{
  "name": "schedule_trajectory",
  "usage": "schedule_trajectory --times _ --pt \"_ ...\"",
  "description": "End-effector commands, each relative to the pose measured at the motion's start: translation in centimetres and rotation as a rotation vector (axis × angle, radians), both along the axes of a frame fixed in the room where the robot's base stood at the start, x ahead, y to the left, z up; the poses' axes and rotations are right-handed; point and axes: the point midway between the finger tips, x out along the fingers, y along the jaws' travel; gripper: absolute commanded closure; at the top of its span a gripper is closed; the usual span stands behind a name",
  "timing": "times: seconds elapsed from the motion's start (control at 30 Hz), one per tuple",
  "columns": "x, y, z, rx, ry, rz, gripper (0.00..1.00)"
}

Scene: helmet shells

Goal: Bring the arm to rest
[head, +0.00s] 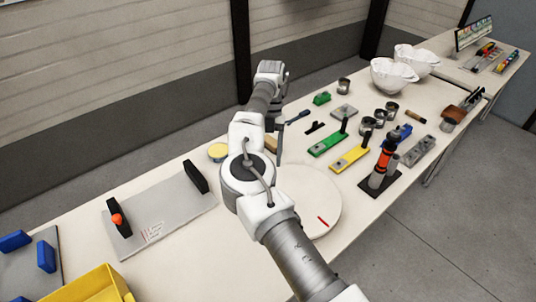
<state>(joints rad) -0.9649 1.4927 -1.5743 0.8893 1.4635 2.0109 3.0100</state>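My arm rises from the bottom right over the table (75,232), bends at a white joint and reaches toward the back edge. Its far end is up near the wall side of the table. My gripper (279,150) seems to point down there, partly hidden behind my own arm. A dark, narrow part shows above the tabletop. Whether its fingers are open or shut, or hold something, cannot be seen.
A round white disc (325,205) lies under my arm. A grey board (160,218) and yellow bin (95,287) are left.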

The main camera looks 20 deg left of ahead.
Motion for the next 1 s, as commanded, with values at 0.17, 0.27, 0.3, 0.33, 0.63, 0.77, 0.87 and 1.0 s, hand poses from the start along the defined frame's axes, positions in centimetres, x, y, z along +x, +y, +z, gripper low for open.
schedule_trajectory --times 0.17,0.27,0.3,0.33,0.63,0.77,0.87,1.0 --pt "0.0 0.0 0.0 0.0 0.0 0.0 0.4" --pt "0.0 -0.1 0.1 0.001 -0.001 0.0 0.4" --pt "0.2 -0.2 0.2 0.007 -0.003 -0.001 0.4" --pt "0.3 -0.4 0.4 0.013 -0.006 -0.001 0.4" --pt "3.8 -6.5 6.4 0.213 -0.087 0.032 0.4" --pt "4.8 -10.1 9.1 0.31 -0.135 0.072 0.4" --pt "5.1 -12.8 10.9 0.378 -0.174 0.111 0.4" --pt "4.8 -16.3 12.9 0.465 -0.226 0.179 0.4"
